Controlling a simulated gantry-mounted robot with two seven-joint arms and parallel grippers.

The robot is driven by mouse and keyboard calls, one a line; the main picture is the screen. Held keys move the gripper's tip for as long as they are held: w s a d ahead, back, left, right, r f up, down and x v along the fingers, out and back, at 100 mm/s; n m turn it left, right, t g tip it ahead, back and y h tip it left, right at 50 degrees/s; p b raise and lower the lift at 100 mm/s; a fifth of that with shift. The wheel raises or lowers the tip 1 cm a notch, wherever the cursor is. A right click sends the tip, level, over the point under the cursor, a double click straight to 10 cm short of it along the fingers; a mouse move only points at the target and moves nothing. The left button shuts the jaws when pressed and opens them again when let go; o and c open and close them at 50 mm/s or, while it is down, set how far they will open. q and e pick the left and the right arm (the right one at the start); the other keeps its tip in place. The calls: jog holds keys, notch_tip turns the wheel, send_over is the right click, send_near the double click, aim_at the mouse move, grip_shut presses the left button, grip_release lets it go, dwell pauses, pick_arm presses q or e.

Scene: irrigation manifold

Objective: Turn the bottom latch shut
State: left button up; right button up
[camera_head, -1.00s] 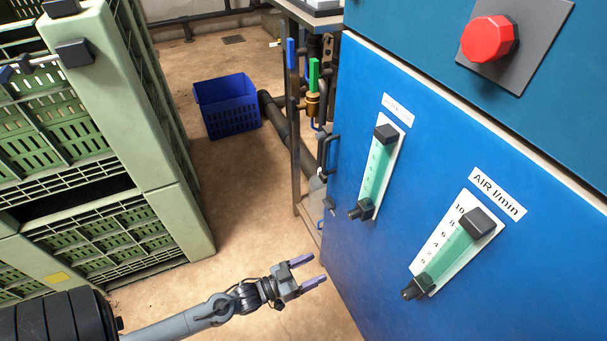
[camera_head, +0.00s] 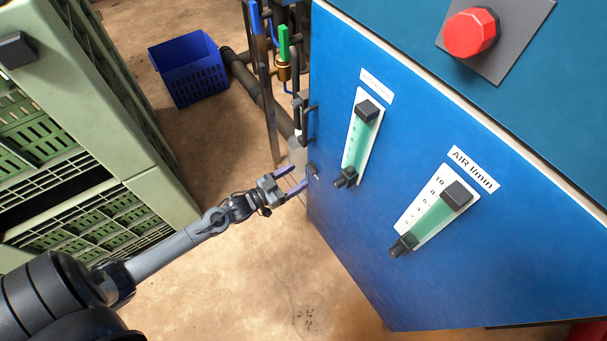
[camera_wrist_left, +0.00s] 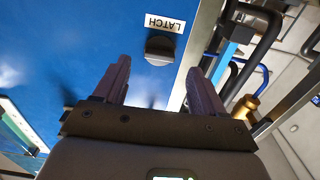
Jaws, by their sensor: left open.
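A dark round latch knob (camera_wrist_left: 160,48) sits on the blue cabinet door, beside a white label reading LATCH (camera_wrist_left: 160,23) that appears upside down in the left wrist view. In the head view a small dark knob (camera_head: 313,170) shows at the door's left edge, below a dark handle (camera_head: 306,122). My left gripper (camera_head: 298,179) is open, with its purple fingertips close to that knob. In the left wrist view the open fingers (camera_wrist_left: 158,68) lie on either side of the line to the knob, with nothing between them. Contact cannot be told. My right gripper is not in view.
The blue door (camera_head: 350,240) carries two flow gauges; one is labelled AIR l/min (camera_head: 432,218). A red button (camera_head: 471,33) is above. Pipes and valves (camera_head: 284,60) stand beyond the door edge. Green crates (camera_head: 150,200) fill the left, with open floor between.

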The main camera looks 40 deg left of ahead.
aim_at(311, 169)
pick_arm(q)
jog(key=shift+b+x, duration=0.55)
jog(key=shift+x, duration=1.4)
jog(key=shift+d, duration=0.1)
jog(key=c, duration=1.1)
jog(key=shift+o, duration=0.2)
